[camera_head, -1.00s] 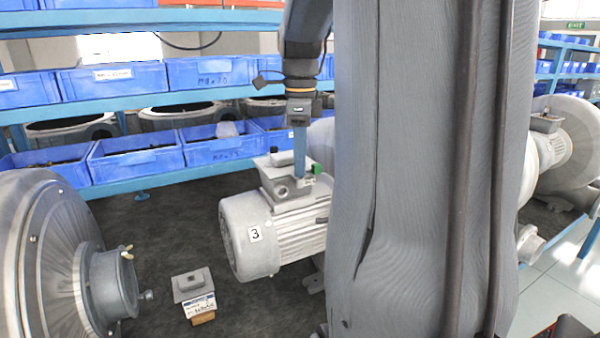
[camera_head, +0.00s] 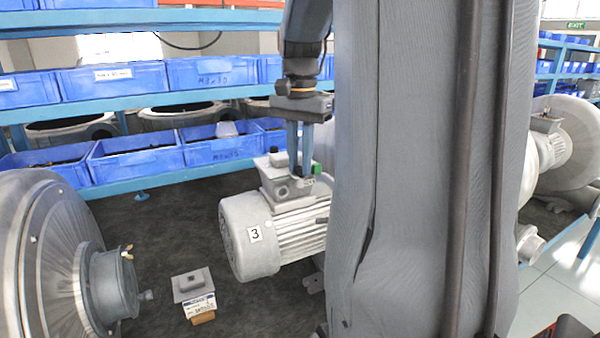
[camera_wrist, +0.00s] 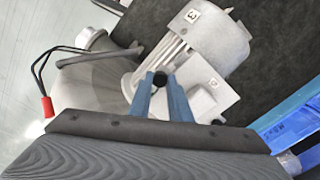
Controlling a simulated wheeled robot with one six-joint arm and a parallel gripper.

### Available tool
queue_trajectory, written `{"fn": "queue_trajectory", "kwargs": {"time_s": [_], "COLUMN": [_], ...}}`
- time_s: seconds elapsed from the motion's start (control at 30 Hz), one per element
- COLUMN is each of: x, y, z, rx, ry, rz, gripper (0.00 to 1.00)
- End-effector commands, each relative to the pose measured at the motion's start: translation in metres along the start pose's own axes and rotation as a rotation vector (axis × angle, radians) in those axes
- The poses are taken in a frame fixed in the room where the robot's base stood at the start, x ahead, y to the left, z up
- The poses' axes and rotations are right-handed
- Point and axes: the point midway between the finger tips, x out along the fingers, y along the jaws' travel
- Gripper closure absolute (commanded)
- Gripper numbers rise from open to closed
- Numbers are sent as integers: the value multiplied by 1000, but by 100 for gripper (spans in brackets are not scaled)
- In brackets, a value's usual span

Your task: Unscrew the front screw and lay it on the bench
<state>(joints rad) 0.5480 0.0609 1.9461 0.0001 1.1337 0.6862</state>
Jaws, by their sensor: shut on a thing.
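The grey motor marked 3 (camera_head: 270,240) lies on the dark bench, with a grey terminal box (camera_head: 285,187) on top. My gripper (camera_head: 302,170) points down at the right part of the box. In the wrist view my gripper (camera_wrist: 159,86) has its two blue fingers closed on a small black round-headed screw (camera_wrist: 159,79). The screw is at the box's edge in that view. I cannot tell whether it is still seated in the box. The terminal box also shows in the wrist view (camera_wrist: 206,100), with another small round feature on its lid.
A small grey box with a lid (camera_head: 190,284) lies on the bench left of the motor. A large blower housing (camera_head: 45,260) stands at the left. Blue bins (camera_head: 135,158) line the rack behind. Bare bench (camera_head: 165,222) shows between them.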

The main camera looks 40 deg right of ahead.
Motion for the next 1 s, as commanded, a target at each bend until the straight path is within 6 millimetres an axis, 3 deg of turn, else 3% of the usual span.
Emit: {"fn": "queue_trajectory", "kwargs": {"time_s": [0.7,1.0], "x": [1,1], "y": [1,1], "z": [1,1], "rx": [-912,-1108], "ry": [-5,-6], "rz": [2,2], "gripper": [100,100]}}
